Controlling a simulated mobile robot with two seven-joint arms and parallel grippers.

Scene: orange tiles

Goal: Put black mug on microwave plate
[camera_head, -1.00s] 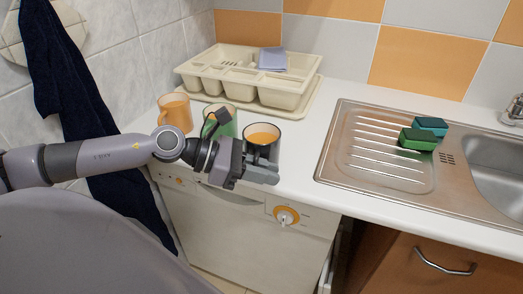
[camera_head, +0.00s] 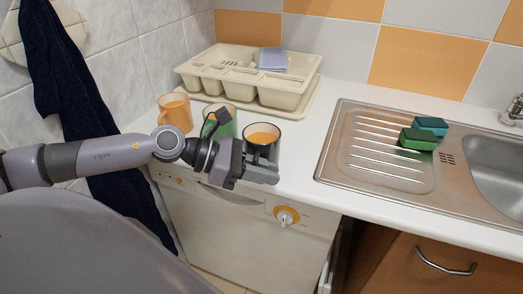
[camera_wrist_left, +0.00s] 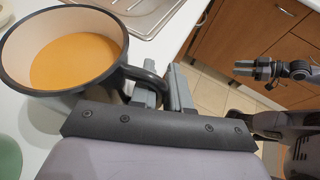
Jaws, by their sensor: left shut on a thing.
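The black mug (camera_head: 265,149) stands upright at the front edge of the white counter, with orange showing inside it. It fills the upper left of the left wrist view (camera_wrist_left: 65,52), its handle pointing towards the fingers. My left gripper (camera_head: 262,174) is in front of the mug, shut on its handle. The fingers also show in the left wrist view (camera_wrist_left: 163,88). My right gripper (camera_wrist_left: 257,68) shows small at the right of the left wrist view, away from the mug; its opening is unclear. No microwave plate is in view.
A green mug (camera_head: 228,128) and an orange mug (camera_head: 176,113) stand left of the black mug. A cream dish rack (camera_head: 284,98) is behind. A steel sink (camera_head: 375,180) with two green sponges (camera_head: 418,138) is right. Bare counter (camera_head: 303,150) lies between.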

